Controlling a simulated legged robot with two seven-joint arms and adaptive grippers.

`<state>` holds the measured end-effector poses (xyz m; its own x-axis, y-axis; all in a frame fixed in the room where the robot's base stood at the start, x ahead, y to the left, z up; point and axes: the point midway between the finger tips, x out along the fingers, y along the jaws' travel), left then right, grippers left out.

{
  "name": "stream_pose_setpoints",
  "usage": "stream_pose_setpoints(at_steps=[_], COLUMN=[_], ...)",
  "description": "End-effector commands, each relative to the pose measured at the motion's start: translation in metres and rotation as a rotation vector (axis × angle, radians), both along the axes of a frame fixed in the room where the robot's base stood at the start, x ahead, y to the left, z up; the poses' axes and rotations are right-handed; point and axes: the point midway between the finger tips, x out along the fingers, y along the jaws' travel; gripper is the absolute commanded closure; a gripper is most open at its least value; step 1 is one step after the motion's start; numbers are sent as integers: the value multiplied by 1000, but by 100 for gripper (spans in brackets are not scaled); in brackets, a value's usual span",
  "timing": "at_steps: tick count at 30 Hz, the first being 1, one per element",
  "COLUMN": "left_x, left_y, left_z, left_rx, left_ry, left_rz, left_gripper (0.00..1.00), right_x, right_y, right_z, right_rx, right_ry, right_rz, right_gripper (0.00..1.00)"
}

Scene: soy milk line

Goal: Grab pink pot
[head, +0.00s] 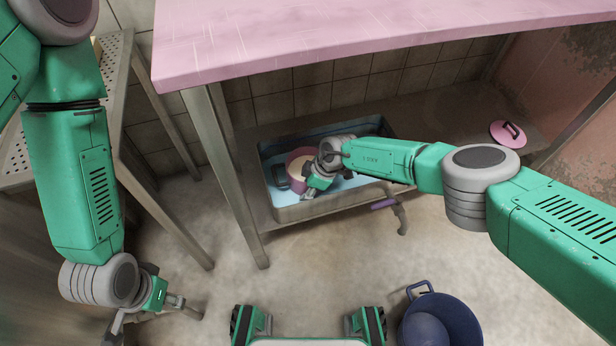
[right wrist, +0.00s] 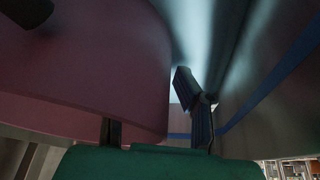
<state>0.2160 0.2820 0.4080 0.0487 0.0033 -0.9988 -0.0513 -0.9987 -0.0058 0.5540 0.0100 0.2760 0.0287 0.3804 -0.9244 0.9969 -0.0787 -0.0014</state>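The pink pot (head: 292,158) stands in the blue-lined basin under the pink table, with a pale cream interior. My right gripper (head: 312,190) reaches into the basin at the pot's right front side. In the right wrist view the pot's pink wall (right wrist: 90,75) fills the left side. My right gripper (right wrist: 155,118) has its two fingers apart, one overlapping the pot's lower wall and one to the right of it. Contact with the pot cannot be told. My left gripper (head: 150,322) hangs low at the left, fingers spread, empty, far from the pot.
The basin (head: 300,211) has metal walls close around the pot. A dark object (head: 280,178) lies beside the pot. A pink lid (head: 508,133) lies on the shelf at right. A blue pot (head: 440,325) stands on the floor. A table leg (head: 225,165) stands left of the basin.

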Motion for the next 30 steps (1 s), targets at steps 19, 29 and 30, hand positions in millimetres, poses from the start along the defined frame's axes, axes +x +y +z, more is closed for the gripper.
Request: stream_pose_setpoints(at_steps=[19,29,30], left_x=[0,0,0], left_y=[0,0,0], left_z=[2,22,26], left_rx=[0,0,0], left_ry=[0,0,0], left_rz=[0,0,0], left_gripper=[60,60,60], right_x=[1,2,1], right_y=[0,0,0], right_z=[3,28,34], right_rx=[1,0,1], right_ry=[-2,-4,-3], right_rz=[0,1,2], right_gripper=[100,100,100])
